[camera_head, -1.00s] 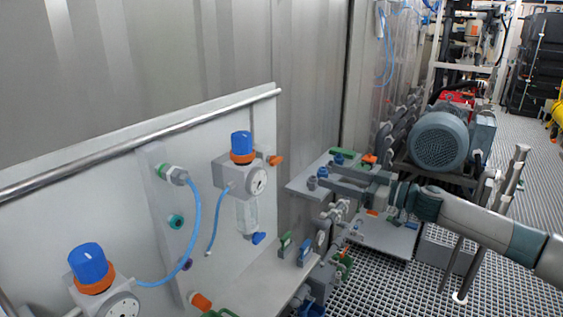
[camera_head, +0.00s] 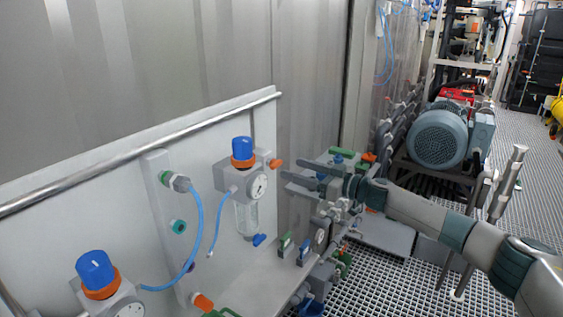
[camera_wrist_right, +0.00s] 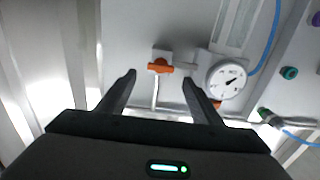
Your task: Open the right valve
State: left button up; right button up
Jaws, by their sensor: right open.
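The right valve has an orange handle (camera_head: 275,163) on the right side of the right regulator, which has a blue knob (camera_head: 242,149) and a round gauge (camera_head: 258,186). My right gripper (camera_head: 284,177) is open, its fingers pointing left toward the panel, close to the orange handle. The gauge (camera_wrist_right: 226,80) is beyond the right fingertip. The fingers hold nothing. I cannot tell the exact gap to the handle. My left gripper is not in view.
A second regulator with a blue knob (camera_head: 95,271) stands at the lower left of the panel. Blue hoses (camera_head: 193,240) hang between the fittings. Small green and blue valves (camera_head: 303,250) stand on the ledge below. A motor (camera_head: 438,138) stands further back on the grating.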

aim_at(279, 164)
jog(key=shift+p+x, duration=0.55)
jog(key=shift+x, duration=2.45)
jog(key=c, duration=1.1)
